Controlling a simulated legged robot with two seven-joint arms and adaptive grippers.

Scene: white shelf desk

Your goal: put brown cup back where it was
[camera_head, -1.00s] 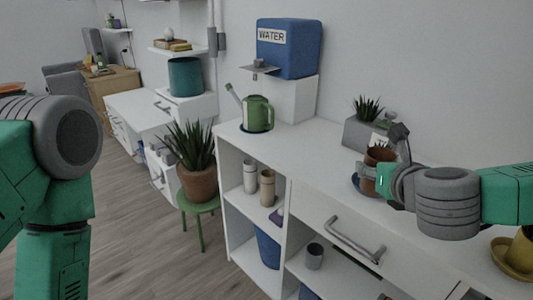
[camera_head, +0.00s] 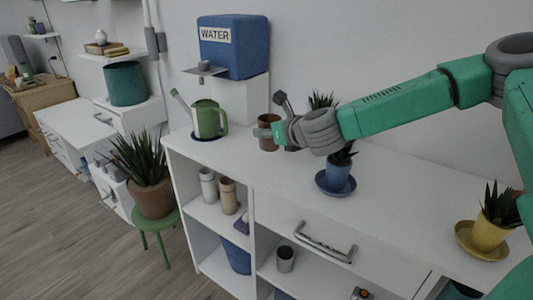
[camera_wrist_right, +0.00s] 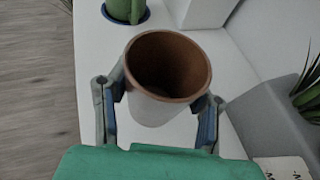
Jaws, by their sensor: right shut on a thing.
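The brown cup (camera_head: 268,124) is held upright by my right gripper (camera_head: 272,135), over the white counter to the right of the green watering can. In the right wrist view the cup (camera_wrist_right: 167,62) is empty, with its open mouth up. The fingers of my right gripper (camera_wrist_right: 160,98) close on it from both sides. Whether its base touches the counter cannot be told. A tan cup (camera_head: 228,196) and a pale cup (camera_head: 207,187) stand on the upper shelf below the counter. My left gripper is out of view.
The green watering can (camera_head: 208,120) stands left of the cup, in front of the blue water tank (camera_head: 233,47). A blue potted plant (camera_head: 336,177) and a yellow pot (camera_head: 487,234) stand on the counter at right. The counter (camera_head: 225,152) is bare near its front edge.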

